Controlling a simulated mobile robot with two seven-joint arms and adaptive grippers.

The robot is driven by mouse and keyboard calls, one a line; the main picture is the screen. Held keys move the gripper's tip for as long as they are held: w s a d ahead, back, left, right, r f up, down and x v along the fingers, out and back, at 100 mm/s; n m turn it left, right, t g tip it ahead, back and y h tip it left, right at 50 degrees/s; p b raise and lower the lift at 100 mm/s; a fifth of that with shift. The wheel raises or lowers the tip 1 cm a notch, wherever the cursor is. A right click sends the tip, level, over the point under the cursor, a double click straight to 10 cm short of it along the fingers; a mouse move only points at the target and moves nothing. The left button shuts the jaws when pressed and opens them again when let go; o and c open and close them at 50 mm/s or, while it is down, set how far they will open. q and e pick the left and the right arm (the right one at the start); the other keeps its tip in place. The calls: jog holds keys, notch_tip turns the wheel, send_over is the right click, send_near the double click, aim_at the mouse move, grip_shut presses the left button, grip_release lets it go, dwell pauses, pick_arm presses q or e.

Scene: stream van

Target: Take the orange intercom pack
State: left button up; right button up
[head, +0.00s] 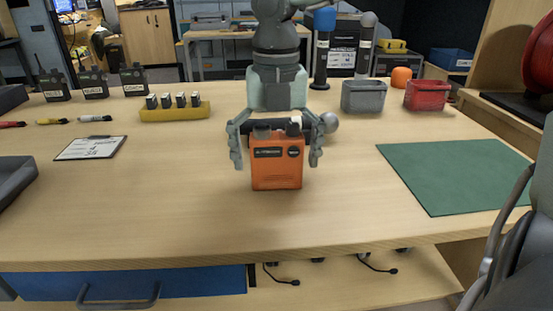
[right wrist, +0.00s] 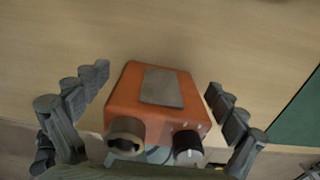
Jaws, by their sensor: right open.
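The orange intercom pack (head: 277,170) stands upright on the wooden table in the middle of the head view. It has dark labels on its front and knobs on top. My right gripper (head: 276,158) is open, with one finger on each side of the pack and gaps visible between fingers and pack. In the right wrist view the pack (right wrist: 157,95) sits between the two spread fingers (right wrist: 158,98), showing a grey plate, a socket and a dark knob.
A dark microphone with a ball head (head: 328,122) is just behind the pack. A yellow battery block (head: 174,113), clipboard (head: 90,148), grey bin (head: 363,97), red bin (head: 427,95) and green mat (head: 455,172) lie around. The table front is clear.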

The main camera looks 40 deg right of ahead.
jog(key=c, duration=1.4)
jog(key=shift+c, duration=0.2)
